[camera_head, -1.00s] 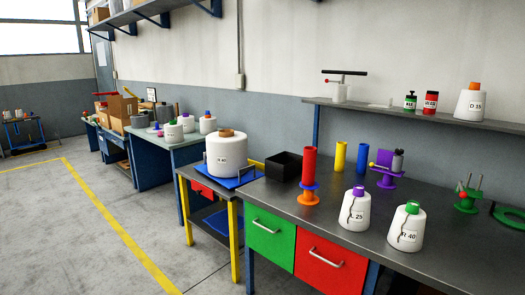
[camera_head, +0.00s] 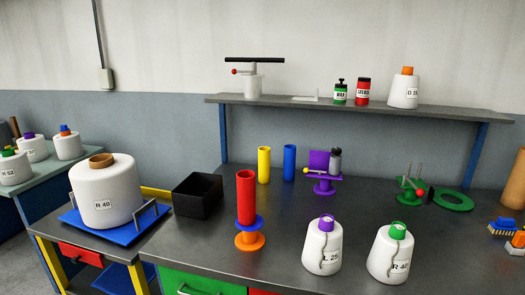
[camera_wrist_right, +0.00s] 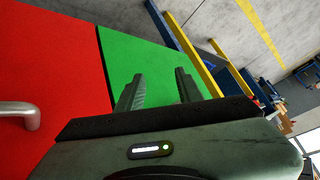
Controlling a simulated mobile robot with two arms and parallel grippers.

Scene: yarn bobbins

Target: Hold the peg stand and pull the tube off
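In the head view a red tube (camera_head: 246,197) stands upright on the peg stand (camera_head: 250,240), which has an orange base and a blue disc around the tube's lower end. The stand is on the dark workbench, left of the middle. Any peg inside the tube is hidden. My right gripper (camera_wrist_right: 160,88) shows only in the right wrist view. Its two fingers are apart with nothing between them, in front of the green and red drawer fronts. It is apart from the stand. My left gripper is in neither view.
A black bin (camera_head: 197,195) stands left of the tube. A yellow tube (camera_head: 264,165) and a blue tube (camera_head: 289,163) stand behind it. Two white bobbins, L 25 (camera_head: 322,246) and R 40 (camera_head: 389,255), stand at front right. A purple stand (camera_head: 320,181) is behind them.

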